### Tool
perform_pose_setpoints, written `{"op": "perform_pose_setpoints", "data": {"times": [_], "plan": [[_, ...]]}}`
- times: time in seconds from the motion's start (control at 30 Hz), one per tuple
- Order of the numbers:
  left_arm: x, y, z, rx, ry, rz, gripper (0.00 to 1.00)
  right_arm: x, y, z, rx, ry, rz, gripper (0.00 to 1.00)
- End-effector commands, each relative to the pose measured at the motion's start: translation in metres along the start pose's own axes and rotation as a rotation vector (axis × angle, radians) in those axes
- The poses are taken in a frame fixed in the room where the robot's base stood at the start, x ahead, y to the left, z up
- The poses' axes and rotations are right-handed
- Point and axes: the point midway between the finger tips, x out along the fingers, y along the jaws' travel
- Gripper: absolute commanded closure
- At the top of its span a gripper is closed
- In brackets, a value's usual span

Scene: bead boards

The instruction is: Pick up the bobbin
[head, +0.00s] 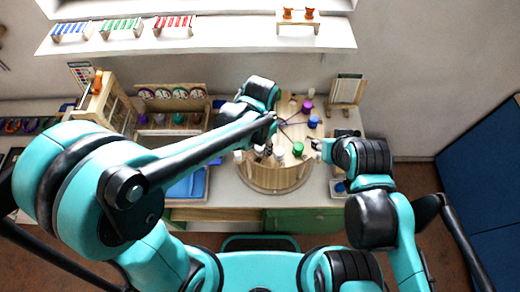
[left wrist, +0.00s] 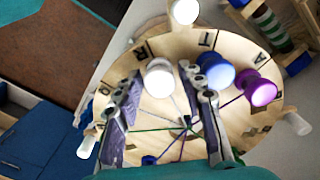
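A wooden round bobbin board (head: 275,184) stands on the table, with lettered slots around its rim in the left wrist view (left wrist: 245,130). In the left wrist view, a white bobbin (left wrist: 158,78) stands beyond and between the spread fingers of my left gripper (left wrist: 165,105); no contact shows. A blue bobbin (left wrist: 218,74) and a purple bobbin (left wrist: 256,88) stand to its right. A green bobbin (head: 298,149) shows in the head view. My left gripper is largely hidden there behind its own arm. My right gripper (head: 318,146) is at the board's right side, its fingers too small to judge.
Coloured threads (left wrist: 180,145) cross the board's face. White pegs (left wrist: 297,123) stick out at its rim. A bobbin rack (head: 172,105) and a wooden frame (head: 122,105) stand at the back left, and a small sign stand (head: 346,90) at the back right.

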Motion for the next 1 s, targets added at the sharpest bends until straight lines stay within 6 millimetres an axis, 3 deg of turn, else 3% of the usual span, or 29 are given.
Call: {"op": "perform_pose_setpoints", "data": {"times": [0.1,0.27,0.67,1.0], "plan": [[-0.001,0.000,0.000,0.000,0.000,0.000,0.61,0.000,0.000,0.000,0.000,0.000,0.000,0.60],[-0.001,0.000,0.000,0.000,0.000,0.000,1.00,0.000,0.000,0.000,0.000,0.000,0.000,0.60],[-0.005,0.000,0.000,0.000,0.000,0.000,1.00,-0.001,0.000,-0.001,0.000,0.000,0.000,0.60],[-0.053,0.000,0.000,0.000,0.000,0.000,1.00,-0.009,0.000,-0.006,0.000,0.000,0.000,0.60]]}}
